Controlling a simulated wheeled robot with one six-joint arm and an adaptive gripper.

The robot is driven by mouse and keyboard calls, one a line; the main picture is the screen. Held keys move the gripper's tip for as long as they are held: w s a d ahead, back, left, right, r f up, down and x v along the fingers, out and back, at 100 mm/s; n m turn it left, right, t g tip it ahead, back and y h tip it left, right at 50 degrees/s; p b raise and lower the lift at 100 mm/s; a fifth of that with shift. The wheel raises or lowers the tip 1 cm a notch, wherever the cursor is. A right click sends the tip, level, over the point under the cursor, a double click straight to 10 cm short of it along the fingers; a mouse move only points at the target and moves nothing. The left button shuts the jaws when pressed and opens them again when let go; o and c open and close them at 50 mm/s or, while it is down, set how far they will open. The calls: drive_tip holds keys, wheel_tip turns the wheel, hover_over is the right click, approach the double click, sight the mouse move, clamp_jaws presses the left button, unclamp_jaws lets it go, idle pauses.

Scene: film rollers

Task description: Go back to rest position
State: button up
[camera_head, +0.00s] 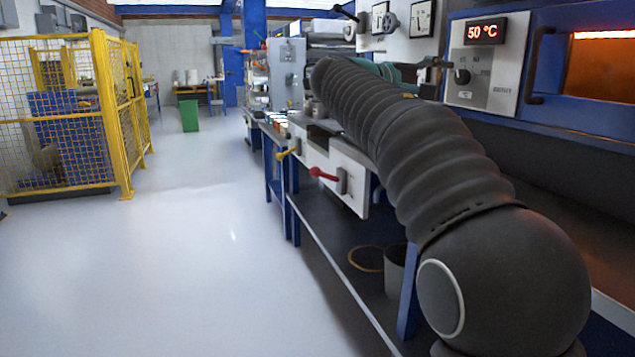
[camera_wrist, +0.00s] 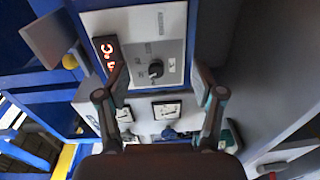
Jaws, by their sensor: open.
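My gripper (camera_wrist: 160,76) shows in the wrist view with its two dark fingers spread apart and nothing between them. Behind the gap is a grey control panel (camera_wrist: 168,40) with a black knob (camera_wrist: 155,69); the fingers appear apart from the knob. In the head view my arm, in a black ribbed sleeve, reaches away over the bench. My gripper (camera_head: 428,64) is partly hidden there, left of the same knob (camera_head: 462,77). The red display (camera_head: 482,32) above the knob reads 50 °C.
A blue oven (camera_head: 580,70) with a glowing window and dark handle stands at the right. Gauges (camera_head: 423,18) hang beside it. The bench has red (camera_head: 323,174) and yellow (camera_head: 286,154) levers. A yellow cage (camera_head: 125,110) stands left; the floor (camera_head: 190,250) between is clear.

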wheel_tip(320, 180, down, 13)
drive_tip(key=w+a+n+y, duration=0.2)
drive_tip(key=a+y, duration=0.1)
drive_tip(key=y, duration=0.2)
drive_tip(key=s+a+f+y, duration=0.2)
drive_tip(key=s+f+y, duration=0.2)
drive_tip(key=s+f, duration=0.5)
drive_tip(key=s+f+m+y+p, duration=0.1)
drive_tip(key=s+f, duration=0.3)
drive_tip(key=s, duration=0.5)
drive_tip(key=s+a+f+m+y, duration=0.1)
drive_tip(key=s+f+m+y, duration=0.2)
drive_tip(key=s, duration=0.6)
drive_tip(key=s+a+f+m+g+y+p, duration=0.1)
drive_tip(key=s+f+m+y, duration=0.1)
drive_tip(key=s+f, duration=0.5)
drive_tip(key=shift+s+a+y+p, duration=0.15)
drive_tip(key=shift+s+y+p, duration=0.35)
drive_tip(key=shift+s, duration=0.8)
